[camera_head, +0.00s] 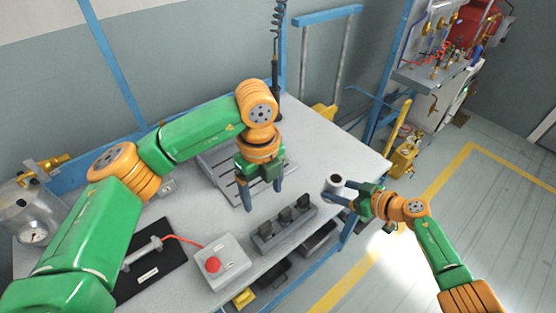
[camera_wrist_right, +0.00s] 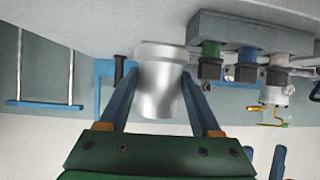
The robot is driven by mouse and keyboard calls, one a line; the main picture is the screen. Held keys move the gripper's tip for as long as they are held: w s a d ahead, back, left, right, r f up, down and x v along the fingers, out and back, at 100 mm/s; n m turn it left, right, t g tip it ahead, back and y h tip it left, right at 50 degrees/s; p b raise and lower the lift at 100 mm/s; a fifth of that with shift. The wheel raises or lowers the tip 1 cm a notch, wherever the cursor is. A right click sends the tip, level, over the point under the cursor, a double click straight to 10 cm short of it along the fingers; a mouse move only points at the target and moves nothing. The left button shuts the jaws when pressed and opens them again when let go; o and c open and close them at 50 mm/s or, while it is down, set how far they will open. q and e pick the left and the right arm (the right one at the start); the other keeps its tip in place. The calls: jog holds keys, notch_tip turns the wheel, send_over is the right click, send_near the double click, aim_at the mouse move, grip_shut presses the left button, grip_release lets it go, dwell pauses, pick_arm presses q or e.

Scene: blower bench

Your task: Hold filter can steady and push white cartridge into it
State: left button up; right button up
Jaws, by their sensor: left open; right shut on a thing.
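The filter can (camera_head: 337,187) is a small silver cylinder standing at the right edge of the bench. In the right wrist view the metal can (camera_wrist_right: 160,85) sits between my right gripper's blue fingers, with a wider band at one end. My right gripper (camera_head: 338,192) comes from the right and is shut on the can. A pale ring with a dark centre shows on the can's top; I cannot tell whether this is the white cartridge. My left gripper (camera_head: 261,196) points down, open and empty, above the bench to the left of the can.
A grey block with several dark sockets (camera_head: 285,229) stands at the bench's front. A control box with a red button (camera_head: 213,265) and a black mat (camera_head: 160,275) with a pale handled tool (camera_head: 142,253) lie left. A slotted plate (camera_head: 217,173) lies behind my left gripper.

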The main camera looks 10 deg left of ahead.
pick_arm(q)
jog(key=s+d+f+m+g+h, duration=0.4)
jog(key=s+d+m+g+h, duration=0.15)
jog(key=s+d, duration=0.4)
jog(key=s+d+r+g+h, duration=0.6)
jog(key=s+d+r+h, duration=0.15)
jog(key=h, duration=0.65)
jog(key=w+r+n+t+h, duration=0.2)
jog(key=w+n+t+h, duration=0.1)
jog(key=n+t+h, duration=0.3)
jog(key=n+t+y, duration=2.4)
jog(key=n+y, duration=0.1)
send_near(263, 236)
jog(key=shift+g, duration=0.25)
jog(key=w, duration=0.9)
jog(key=shift+d+r, duration=0.2)
jog(key=shift+r, duration=0.1)
jog(key=shift+w, duration=0.5)
